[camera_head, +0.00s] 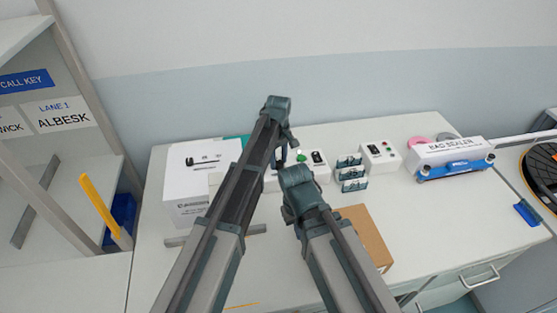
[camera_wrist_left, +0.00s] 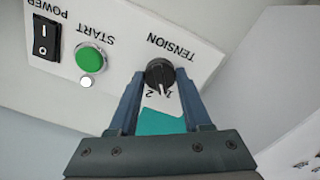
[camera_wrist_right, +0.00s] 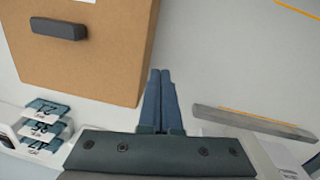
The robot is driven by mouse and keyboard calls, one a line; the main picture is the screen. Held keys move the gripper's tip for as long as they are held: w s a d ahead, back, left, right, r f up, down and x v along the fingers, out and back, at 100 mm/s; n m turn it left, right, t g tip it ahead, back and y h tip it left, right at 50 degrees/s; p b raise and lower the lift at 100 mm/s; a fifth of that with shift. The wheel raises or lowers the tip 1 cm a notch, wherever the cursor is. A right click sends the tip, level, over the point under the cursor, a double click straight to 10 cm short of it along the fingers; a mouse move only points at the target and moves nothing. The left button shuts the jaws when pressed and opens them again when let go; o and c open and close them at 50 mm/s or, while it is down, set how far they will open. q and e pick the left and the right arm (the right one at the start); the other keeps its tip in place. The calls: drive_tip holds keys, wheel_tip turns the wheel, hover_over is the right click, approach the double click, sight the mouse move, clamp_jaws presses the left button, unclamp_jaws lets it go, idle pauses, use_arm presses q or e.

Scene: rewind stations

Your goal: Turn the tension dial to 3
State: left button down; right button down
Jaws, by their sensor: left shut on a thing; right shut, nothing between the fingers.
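The black tension dial (camera_wrist_left: 160,72) sits on a white control panel (camera_wrist_left: 118,45) under the upside-down word TENSION. My left gripper (camera_wrist_left: 161,78) has its blue fingers on both sides of the dial and is shut on it. The dial's white pointer mark is near the printed 1 and 2; a 3 is not readable. In the head view my left gripper (camera_head: 285,150) reaches down to the panel and hides the dial. My right gripper (camera_wrist_right: 160,75) is shut and empty above the table, beside a cardboard box (camera_wrist_right: 85,50).
A green START button (camera_wrist_left: 90,59) and black POWER switch (camera_wrist_left: 45,38) sit beside the dial. A white printed box (camera_head: 195,190) stands left of the panel. Small numbered racks (camera_head: 350,174), another control unit (camera_head: 380,155) and a bag sealer (camera_head: 450,155) stand to the right.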

use_arm(q)
drive_tip(key=m, duration=0.4)
drive_tip(key=shift+m, duration=0.3)
drive_tip(key=m, duration=0.3)
drive_tip(key=shift+m, duration=0.3)
drive_tip(key=m, duration=0.4)
drive_tip(key=shift+m, duration=2.1)
drive_tip(key=shift+c, duration=1.7)
unclamp_jaws()
drive_tip(key=shift+r, duration=0.15)
